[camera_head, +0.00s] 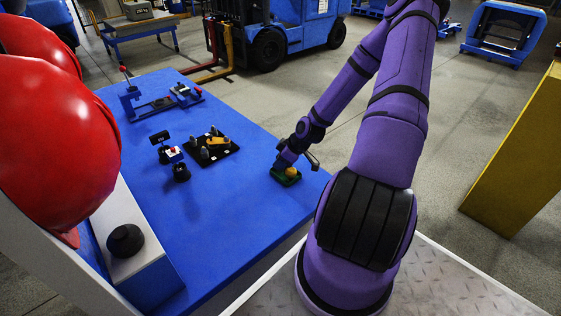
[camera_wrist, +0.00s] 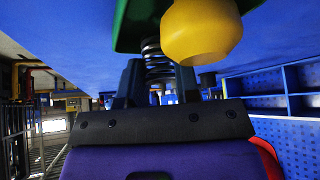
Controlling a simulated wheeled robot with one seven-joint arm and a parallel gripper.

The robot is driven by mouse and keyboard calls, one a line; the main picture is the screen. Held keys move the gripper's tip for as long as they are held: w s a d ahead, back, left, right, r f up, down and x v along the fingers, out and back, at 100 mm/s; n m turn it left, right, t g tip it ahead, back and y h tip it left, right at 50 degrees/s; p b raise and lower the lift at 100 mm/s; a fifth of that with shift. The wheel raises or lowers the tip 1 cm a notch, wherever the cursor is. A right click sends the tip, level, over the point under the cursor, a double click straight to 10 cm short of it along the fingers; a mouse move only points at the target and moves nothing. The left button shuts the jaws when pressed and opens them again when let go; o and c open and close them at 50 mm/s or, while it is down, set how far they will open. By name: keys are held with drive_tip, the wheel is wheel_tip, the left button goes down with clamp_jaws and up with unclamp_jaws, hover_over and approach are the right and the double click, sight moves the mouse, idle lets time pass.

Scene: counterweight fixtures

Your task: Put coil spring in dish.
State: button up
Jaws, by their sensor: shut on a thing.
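The green dish (camera_head: 286,179) sits near the right edge of the blue table, with a yellow piece (camera_head: 291,171) at it. My gripper (camera_head: 282,165) is low, right at the dish. In the wrist view, which looks upside down, my gripper (camera_wrist: 160,82) is shut on the coil spring (camera_wrist: 153,58), which stands between the two dark fingers. The spring's far end is close against the green dish (camera_wrist: 130,28); I cannot tell whether it touches. The yellow piece (camera_wrist: 202,32) is right beside the spring. The spring is hidden in the head view.
A black plate with a yellow part (camera_head: 215,147) and small fixtures (camera_head: 172,155) stand mid-table. Red-knobbed fixtures (camera_head: 155,102) are at the far end. Red domes (camera_head: 55,130) fill the left side. The blue table (camera_head: 235,215) is bare in front of the plate.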

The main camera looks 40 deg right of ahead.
drive_tip(key=o, duration=0.9)
drive_tip(key=shift+f, duration=0.1)
drive_tip(key=v, duration=1.2)
drive_tip(key=s+a+r+m+g+h, duration=0.1)
drive_tip(key=a+r+m+g+h, duration=0.15)
drive_tip(key=a+r, duration=0.75)
drive_tip(key=s+a+r+m+g+h, duration=0.1)
drive_tip(key=a+r+h, duration=0.35)
drive_tip(key=r, duration=0.95)
drive_tip(key=s+a+r+m+t+y, duration=0.2)
drive_tip(key=s+a+r+t+y, duration=0.1)
drive_tip(key=s+a+r, duration=0.9)
drive_tip(key=shift+s+a+r+y, duration=0.15)
drive_tip(key=shift+s+a+y, duration=0.25)
drive_tip(key=shift+s, duration=0.25)
drive_tip(key=shift+m, duration=0.25)
